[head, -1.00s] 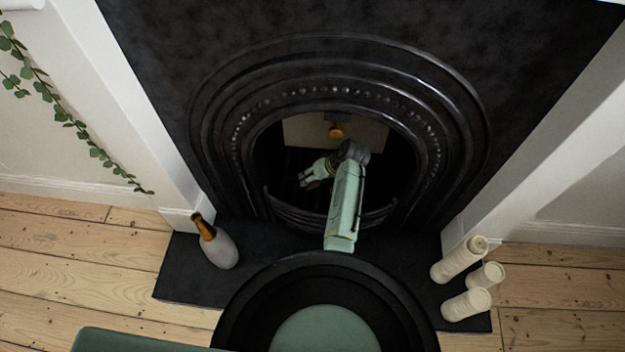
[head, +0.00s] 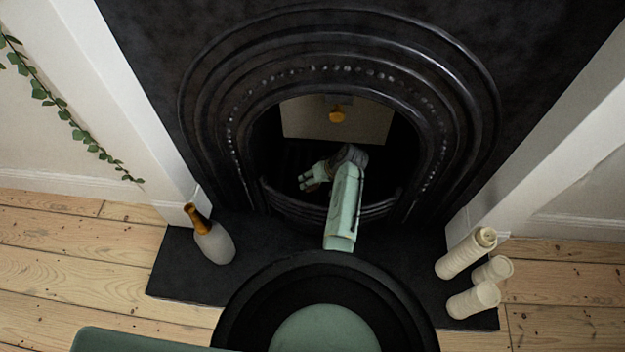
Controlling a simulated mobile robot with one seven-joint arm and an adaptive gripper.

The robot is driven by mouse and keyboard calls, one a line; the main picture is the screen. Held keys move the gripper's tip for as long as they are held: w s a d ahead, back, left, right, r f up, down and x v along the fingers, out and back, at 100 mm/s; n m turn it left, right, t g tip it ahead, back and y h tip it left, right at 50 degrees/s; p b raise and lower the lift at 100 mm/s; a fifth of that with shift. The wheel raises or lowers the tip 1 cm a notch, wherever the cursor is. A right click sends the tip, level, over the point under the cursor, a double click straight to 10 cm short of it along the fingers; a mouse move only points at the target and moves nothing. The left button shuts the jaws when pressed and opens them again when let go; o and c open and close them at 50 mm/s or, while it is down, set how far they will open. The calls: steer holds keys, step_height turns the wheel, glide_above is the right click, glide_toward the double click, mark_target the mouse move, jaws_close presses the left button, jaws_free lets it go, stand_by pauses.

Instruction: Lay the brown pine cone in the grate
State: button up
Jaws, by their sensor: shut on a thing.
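My gripper (head: 308,180) is inside the arched opening of the black fireplace, over the dark grate (head: 290,160). Its pale green fingers point to the left and are shut on a small brownish thing, which I take to be the brown pine cone (head: 313,187). Only a little of it shows, as the fingers and wrist cover most of it. I cannot tell whether it touches the grate. The curved black bars (head: 300,208) at the grate's front run below my gripper.
On the black hearth (head: 180,275), a grey bottle with a brown neck (head: 213,241) stands at left, and cream candles (head: 465,254) stand at right.

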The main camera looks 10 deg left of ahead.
steer(key=o, duration=1)
steer(key=shift+c, duration=0.2)
